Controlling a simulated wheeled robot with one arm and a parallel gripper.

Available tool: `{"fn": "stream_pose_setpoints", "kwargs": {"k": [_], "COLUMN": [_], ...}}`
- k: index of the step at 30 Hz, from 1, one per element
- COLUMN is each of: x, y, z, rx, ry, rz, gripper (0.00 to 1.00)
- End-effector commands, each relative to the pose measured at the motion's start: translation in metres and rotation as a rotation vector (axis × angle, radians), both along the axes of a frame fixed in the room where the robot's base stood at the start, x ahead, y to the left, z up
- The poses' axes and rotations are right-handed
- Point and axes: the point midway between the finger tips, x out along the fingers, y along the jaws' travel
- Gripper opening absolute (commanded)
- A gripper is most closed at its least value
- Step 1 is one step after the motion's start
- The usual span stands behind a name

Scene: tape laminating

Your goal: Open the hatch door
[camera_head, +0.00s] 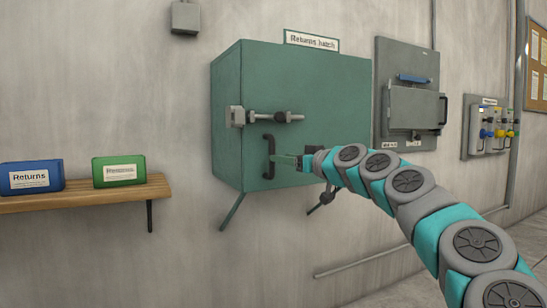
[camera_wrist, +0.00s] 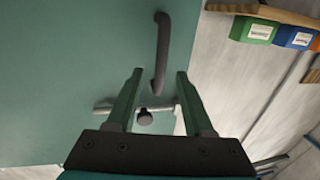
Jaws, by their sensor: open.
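The green hatch (camera_head: 335,95) is a box on the wall under a "Returns hatch" sign, and its front door looks shut. A dark vertical handle (camera_head: 268,146) is on the door's left part; it also shows in the wrist view (camera_wrist: 163,45). A metal bolt with a dark knob (camera_head: 280,117) lies across the door's left edge above the handle; the knob also shows in the wrist view (camera_wrist: 145,118). My gripper (camera_head: 279,159) is open at the handle. In the wrist view the handle's near end lies between my fingertips (camera_wrist: 160,75), with gaps on both sides.
A wooden shelf (camera_head: 85,198) with a blue box (camera_head: 30,177) and a green box (camera_head: 118,171) is on the wall at left. A grey wall cabinet (camera_head: 413,110) and a panel with coloured plugs (camera_head: 490,128) are at right. The wall between shelf and hatch is clear.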

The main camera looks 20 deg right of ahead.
Motion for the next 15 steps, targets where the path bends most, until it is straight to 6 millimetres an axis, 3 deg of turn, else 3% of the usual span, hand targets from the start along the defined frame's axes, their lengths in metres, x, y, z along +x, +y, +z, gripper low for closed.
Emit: {"fn": "stream_pose_setpoints", "kwargs": {"k": [7, 15], "x": [0.037, 0.055], "y": [0.011, 0.015], "z": [0.000, 0.001], "rx": [0.000, 0.001], "ry": [0.002, 0.001], "rz": [0.002, 0.003], "gripper": [0.52, 0.52]}}
